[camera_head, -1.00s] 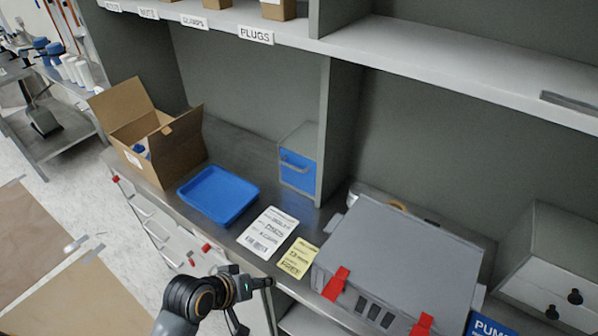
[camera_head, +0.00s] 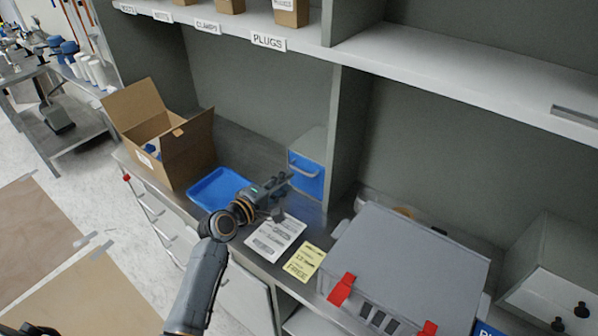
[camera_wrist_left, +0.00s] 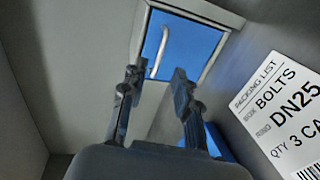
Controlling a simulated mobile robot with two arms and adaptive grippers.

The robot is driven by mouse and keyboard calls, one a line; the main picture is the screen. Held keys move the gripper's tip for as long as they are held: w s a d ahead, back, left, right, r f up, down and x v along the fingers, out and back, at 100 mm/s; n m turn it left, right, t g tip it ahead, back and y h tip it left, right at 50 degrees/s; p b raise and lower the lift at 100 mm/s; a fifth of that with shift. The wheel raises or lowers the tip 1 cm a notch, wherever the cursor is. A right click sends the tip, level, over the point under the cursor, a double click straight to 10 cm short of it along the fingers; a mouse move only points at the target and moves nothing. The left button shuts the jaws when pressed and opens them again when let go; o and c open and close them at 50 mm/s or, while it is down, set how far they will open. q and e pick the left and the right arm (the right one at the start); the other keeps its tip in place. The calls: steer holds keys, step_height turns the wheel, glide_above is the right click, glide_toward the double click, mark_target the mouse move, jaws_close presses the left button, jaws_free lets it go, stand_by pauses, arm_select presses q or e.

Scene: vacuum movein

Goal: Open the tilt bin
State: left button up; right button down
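The tilt bin (camera_head: 307,176) is a grey box with a blue front and a pale bar handle, standing on the metal counter against the divider. Its blue front looks closed. In the left wrist view the blue front (camera_wrist_left: 199,48) and its handle (camera_wrist_left: 160,51) lie ahead, beyond the fingertips. My left gripper (camera_head: 284,184) is just in front of the bin, a little left of the handle. In the left wrist view its two fingers (camera_wrist_left: 156,82) are apart with nothing between them.
A blue tray (camera_head: 207,190) lies beneath and behind my left wrist. A cardboard box (camera_head: 187,155) stands open at left. A packing list (camera_head: 268,243) and a yellow note (camera_head: 306,262) lie in front. A large grey case (camera_head: 410,262) with red latches stands at right.

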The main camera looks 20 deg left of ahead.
mark_target(313, 171)
arm_select(q)
steer(key=x, duration=0.7)
jaws_close()
